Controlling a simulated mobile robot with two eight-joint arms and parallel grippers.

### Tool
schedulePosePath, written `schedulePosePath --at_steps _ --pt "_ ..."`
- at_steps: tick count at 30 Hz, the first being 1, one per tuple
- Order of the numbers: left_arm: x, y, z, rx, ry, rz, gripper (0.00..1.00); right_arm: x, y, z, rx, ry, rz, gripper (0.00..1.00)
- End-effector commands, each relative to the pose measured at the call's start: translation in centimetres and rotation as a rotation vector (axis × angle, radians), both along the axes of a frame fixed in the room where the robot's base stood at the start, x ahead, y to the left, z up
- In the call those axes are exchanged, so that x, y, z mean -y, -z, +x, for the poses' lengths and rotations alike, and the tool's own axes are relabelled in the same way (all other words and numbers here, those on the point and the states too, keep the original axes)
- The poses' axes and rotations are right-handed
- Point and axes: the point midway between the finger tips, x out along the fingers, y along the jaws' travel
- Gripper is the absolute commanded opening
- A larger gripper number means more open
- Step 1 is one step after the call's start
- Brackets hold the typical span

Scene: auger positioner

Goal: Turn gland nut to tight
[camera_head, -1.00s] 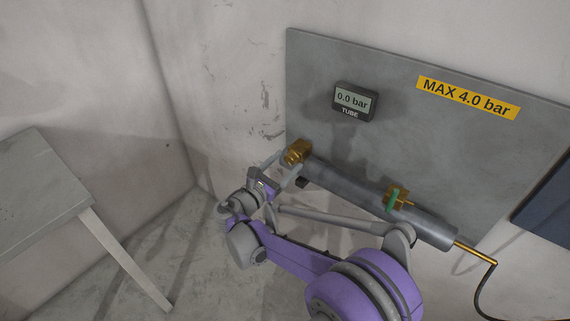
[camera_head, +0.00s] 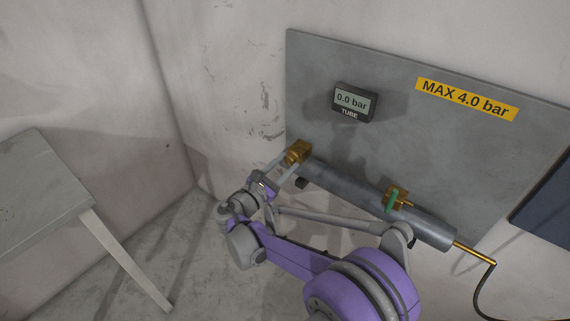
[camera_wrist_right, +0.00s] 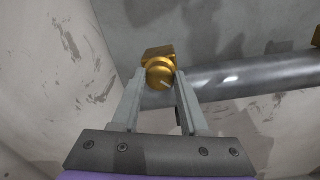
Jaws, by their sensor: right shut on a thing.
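The brass gland nut (camera_head: 299,151) sits at the left end of the grey tube (camera_head: 345,185), in front of the grey wall panel. My right gripper (camera_head: 287,164) reaches it from the lower left and is shut on it. In the right wrist view the brass nut (camera_wrist_right: 160,73) shows between the fingertips of my right gripper (camera_wrist_right: 159,82), one finger on each side. A pale mark shows on its round face. A brass fitting with a green handle (camera_head: 394,198) is on the tube further right. My left gripper is not in view.
A display (camera_head: 353,101) on the panel (camera_head: 440,145) reads 0.0 bar, labelled TUBE. A yellow label (camera_head: 467,98) says MAX 4.0 bar. A brass pipe (camera_head: 474,252) leaves the tube's right end. A grey table (camera_head: 45,190) stands at the left.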

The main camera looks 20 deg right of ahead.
Motion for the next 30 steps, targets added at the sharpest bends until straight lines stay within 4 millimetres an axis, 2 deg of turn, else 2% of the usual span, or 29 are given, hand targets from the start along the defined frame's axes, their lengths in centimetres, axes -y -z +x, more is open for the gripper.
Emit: schedulePosePath --at_steps 21,30 --pt "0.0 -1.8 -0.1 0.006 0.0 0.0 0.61 0.1 0.1 -0.1 0.5 0.0 0.392 0.0" --pt "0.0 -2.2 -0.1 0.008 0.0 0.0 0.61 0.0 0.2 -0.1 0.661 0.0 0.517 0.0"
